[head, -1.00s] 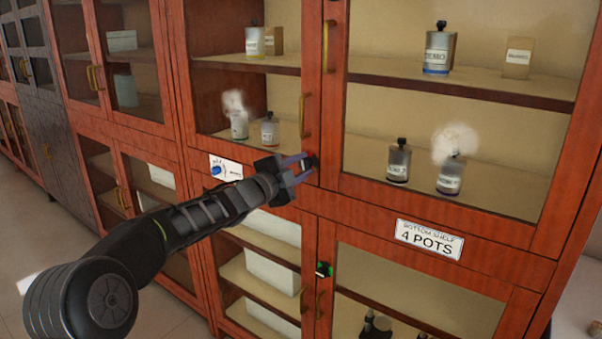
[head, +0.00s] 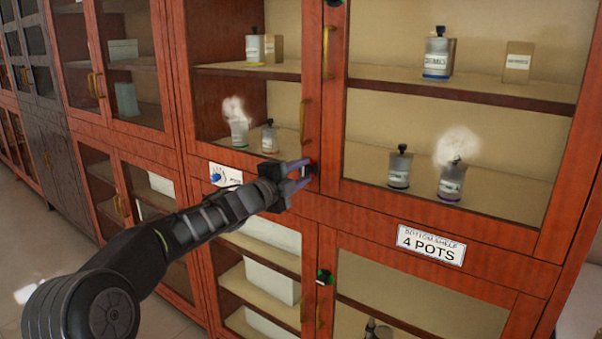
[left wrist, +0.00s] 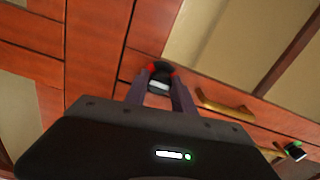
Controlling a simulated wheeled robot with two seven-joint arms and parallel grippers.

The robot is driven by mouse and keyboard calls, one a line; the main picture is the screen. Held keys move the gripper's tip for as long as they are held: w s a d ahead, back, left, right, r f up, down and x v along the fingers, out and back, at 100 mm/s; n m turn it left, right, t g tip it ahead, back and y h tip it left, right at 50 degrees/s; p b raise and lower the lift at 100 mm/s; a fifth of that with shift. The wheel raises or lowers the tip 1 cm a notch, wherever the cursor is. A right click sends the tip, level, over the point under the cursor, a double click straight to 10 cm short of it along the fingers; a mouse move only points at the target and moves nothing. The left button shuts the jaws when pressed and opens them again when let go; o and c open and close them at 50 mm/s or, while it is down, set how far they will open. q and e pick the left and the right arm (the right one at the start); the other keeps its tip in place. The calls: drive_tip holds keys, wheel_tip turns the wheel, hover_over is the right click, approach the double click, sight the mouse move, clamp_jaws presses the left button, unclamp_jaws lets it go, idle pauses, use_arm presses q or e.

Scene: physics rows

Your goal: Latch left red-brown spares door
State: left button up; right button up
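The left red-brown door (head: 312,60) of the upper glass cabinet appears shut, with a brass handle (head: 305,122) near its right edge. A small dark latch (head: 314,167) with a red mark sits at the bottom of the seam between the two doors. In the left wrist view the latch (left wrist: 159,75) shows a red-marked dark top and a pale part. My left gripper (head: 308,171) is at the latch, its two purple fingers apart. In the left wrist view the fingers (left wrist: 160,90) stand on either side of the latch; contact cannot be told.
A green-marked latch (head: 324,277) sits on the lower doors, and another (head: 333,2) at the top seam. A sign (head: 431,244) reads "BOTTOM SHELF 4 POTS". Bottles stand behind the glass.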

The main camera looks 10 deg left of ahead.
use_arm(q)
drive_tip(key=o, duration=0.4)
drive_tip(key=shift+s+a, duration=0.25)
drive_tip(key=shift+s, duration=0.25)
drive_tip(key=b+v, duration=0.1)
drive_tip(key=v, duration=0.5)
drive_tip(key=shift+s, duration=0.3)
